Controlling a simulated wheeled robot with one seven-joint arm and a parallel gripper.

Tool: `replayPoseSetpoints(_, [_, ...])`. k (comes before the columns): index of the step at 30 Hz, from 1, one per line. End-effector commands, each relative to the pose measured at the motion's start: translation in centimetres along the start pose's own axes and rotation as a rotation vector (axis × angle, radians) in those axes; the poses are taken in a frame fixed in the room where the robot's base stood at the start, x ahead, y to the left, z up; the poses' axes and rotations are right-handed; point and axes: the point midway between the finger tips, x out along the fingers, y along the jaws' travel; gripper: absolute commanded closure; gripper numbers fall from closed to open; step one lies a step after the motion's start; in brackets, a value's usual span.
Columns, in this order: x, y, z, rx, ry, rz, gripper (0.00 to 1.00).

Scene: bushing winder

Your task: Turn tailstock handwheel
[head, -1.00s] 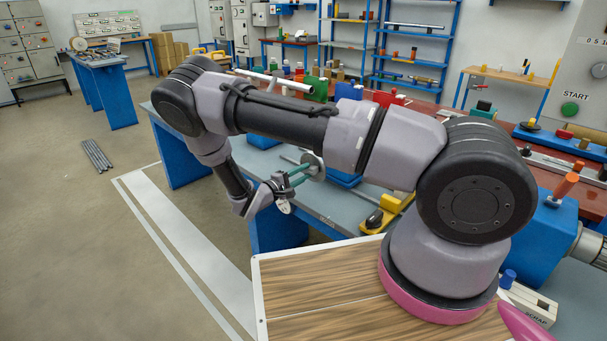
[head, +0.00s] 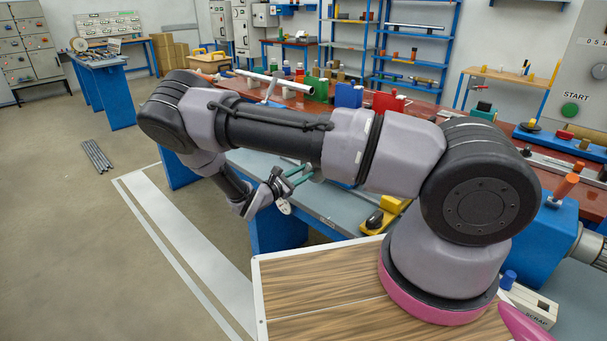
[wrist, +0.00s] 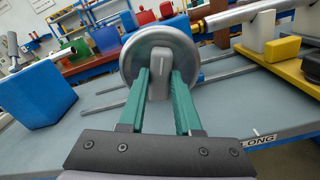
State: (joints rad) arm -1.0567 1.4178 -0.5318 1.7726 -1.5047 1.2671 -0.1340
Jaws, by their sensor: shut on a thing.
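The tailstock handwheel (wrist: 132,52) is a round grey metal disc straight ahead of my gripper in the wrist view. A grey grip or hub piece (wrist: 158,82) stands out from its face. My gripper (wrist: 160,80) has two green fingers, one on each side of this piece, and is shut on it. In the head view my gripper (head: 304,174) reaches over the edge of the grey bench, and my own arm hides the handwheel there. The wheel's far side and any turning marks cannot be seen.
A blue block (wrist: 38,94) stands left of the wheel in the wrist view. The grey bench (head: 335,210) runs below my arm. Open floor (head: 110,230) lies left.

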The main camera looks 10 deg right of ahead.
Motion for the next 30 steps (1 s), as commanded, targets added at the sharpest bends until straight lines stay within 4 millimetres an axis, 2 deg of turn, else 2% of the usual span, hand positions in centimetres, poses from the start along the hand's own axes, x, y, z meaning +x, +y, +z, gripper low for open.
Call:
replayPoseSetpoints(6, [-0.11,-0.02,-0.11,-0.179,0.003,0.000,1.00])
replayPoseSetpoints(15, [-0.11,0.06,-0.11,-0.350,0.003,0.001,1.00])
replayPoseSetpoints(30, [-0.11,0.08,-0.11,-0.421,0.002,0.001,1.00])
